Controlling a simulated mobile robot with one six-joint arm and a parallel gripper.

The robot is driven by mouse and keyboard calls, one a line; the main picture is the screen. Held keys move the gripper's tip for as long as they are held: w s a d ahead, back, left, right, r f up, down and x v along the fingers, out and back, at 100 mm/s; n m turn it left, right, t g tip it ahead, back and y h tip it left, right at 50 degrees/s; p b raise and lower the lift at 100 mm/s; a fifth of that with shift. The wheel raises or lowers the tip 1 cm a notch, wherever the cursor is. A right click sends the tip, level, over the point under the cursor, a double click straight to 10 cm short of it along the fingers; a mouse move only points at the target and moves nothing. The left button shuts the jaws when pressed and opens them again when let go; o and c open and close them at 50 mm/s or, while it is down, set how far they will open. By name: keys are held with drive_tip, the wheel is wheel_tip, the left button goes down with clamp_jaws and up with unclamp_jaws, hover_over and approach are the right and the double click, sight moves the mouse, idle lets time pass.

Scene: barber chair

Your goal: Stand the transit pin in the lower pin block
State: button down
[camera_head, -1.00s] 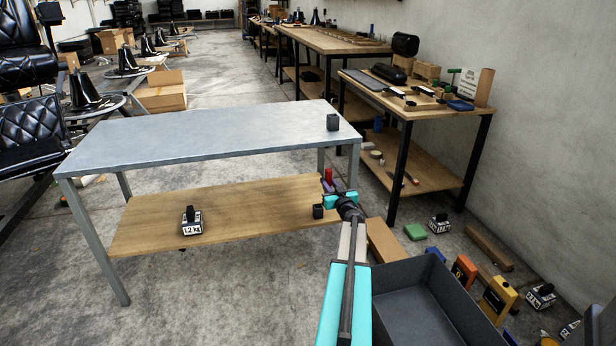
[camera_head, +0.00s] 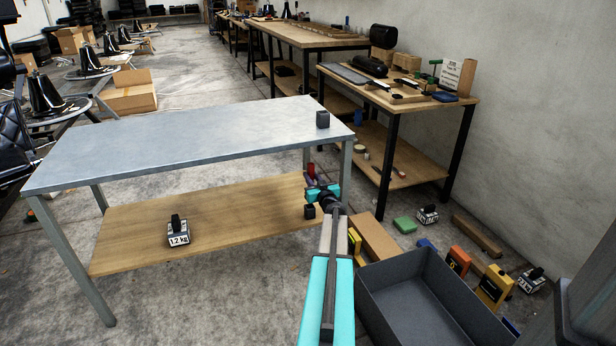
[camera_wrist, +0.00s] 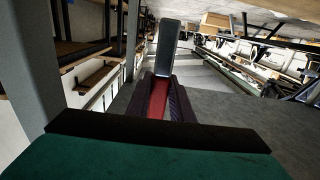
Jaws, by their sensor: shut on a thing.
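My gripper (camera_head: 318,181) is shut on a red transit pin (camera_head: 311,170) beside the right end of the metal table's lower shelf. In the wrist view the pin's red part (camera_wrist: 158,98) sits between the dark fingers, and a grey piece extends beyond it; I cannot tell whether that piece belongs to the pin. The lower pin block (camera_head: 310,211) is a small dark block near the right end of the wooden lower shelf (camera_head: 215,216), just below my gripper in the picture. The pin is apart from the block, and its lower end is hidden.
A similar dark block (camera_head: 323,119) stands on the metal table top (camera_head: 170,135). Table legs (camera_head: 346,165) stand close to my gripper. A 1.2 kg weight (camera_head: 178,236) sits on the shelf. A grey bin (camera_head: 385,318), cardboard box and weights crowd the floor to the right.

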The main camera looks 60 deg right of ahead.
drive_tip(key=shift+w+a, duration=0.15)
drive_tip(key=shift+w, duration=0.05)
drive_tip(key=shift+r+p, duration=0.15)
drive_tip(key=shift+p, duration=0.6)
drive_tip(key=shift+f+b, duration=1.25)
drive_tip(key=shift+f, duration=1.8)
drive_tip(key=shift+s+p, duration=0.1)
drive_tip(key=shift+p, duration=1.3)
drive_tip(key=shift+f+b, duration=0.6)
drive_tip(key=shift+f, duration=1.55)
idle(0.5)
